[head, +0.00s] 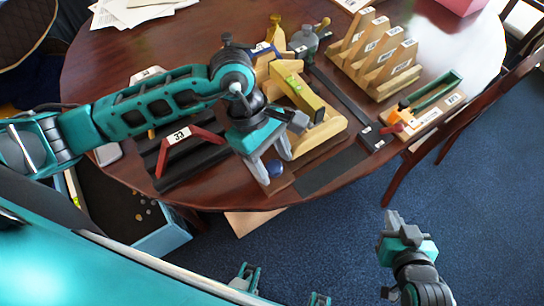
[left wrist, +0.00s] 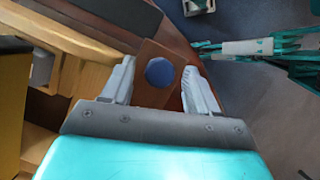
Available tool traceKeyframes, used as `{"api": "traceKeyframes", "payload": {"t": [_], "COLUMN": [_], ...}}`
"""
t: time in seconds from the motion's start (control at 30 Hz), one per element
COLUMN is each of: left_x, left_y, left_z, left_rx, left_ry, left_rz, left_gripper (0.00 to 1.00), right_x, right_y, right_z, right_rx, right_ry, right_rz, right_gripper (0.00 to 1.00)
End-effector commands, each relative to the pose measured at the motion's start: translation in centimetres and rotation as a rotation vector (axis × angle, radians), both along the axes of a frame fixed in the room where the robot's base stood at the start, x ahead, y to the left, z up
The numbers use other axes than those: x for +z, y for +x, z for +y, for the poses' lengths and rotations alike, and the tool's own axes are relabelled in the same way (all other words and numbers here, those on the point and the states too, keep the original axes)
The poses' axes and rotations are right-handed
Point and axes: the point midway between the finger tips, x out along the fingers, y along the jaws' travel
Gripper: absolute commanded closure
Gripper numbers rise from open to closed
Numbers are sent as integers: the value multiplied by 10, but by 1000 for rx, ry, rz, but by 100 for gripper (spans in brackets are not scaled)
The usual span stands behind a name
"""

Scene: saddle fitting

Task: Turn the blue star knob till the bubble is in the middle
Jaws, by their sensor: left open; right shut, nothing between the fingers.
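The blue star knob (head: 274,168) shows at the table's front edge, below a tilted yellow beam on a wooden stand. My left gripper (head: 271,164) is above it, with its fingers apart. In the left wrist view the knob (left wrist: 160,72) looks like a round blue disc between the two fingers (left wrist: 159,82), with a gap on each side. A green level vial (head: 292,82) seems to sit on the yellow beam (head: 300,96); its bubble is too small to make out. My right gripper (head: 392,222) is shut and empty, out over the blue floor.
A black rack with a red handle marked 33 (head: 178,137) stands left of the wooden stand. Wooden slotted blocks (head: 375,55) and a board with a green handle (head: 433,95) are to the right. A blue bin (head: 163,237) is below the table edge.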

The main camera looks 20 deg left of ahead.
Motion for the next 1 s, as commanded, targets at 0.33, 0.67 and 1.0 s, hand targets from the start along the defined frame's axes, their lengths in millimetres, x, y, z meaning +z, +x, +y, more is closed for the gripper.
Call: {"api": "traceKeyframes", "payload": {"t": [0.33, 0.67, 1.0], "left_x": [-2, -1, -4], "left_y": [0, 0, 1], "left_z": [0, 0, 0], "left_rx": [1, 1, -28], "left_ry": [0, 1, 2], "left_rz": [0, 0, -1], "left_gripper": [46, 78, 95], "right_x": [0, 1, -6], "right_y": [0, 0, 0], "right_z": [1, 1, 1], "right_rx": [1, 2, 2], "right_ry": [1, 1, 2], "right_rz": [0, -1, -2], "right_gripper": [100, 100, 100]}}
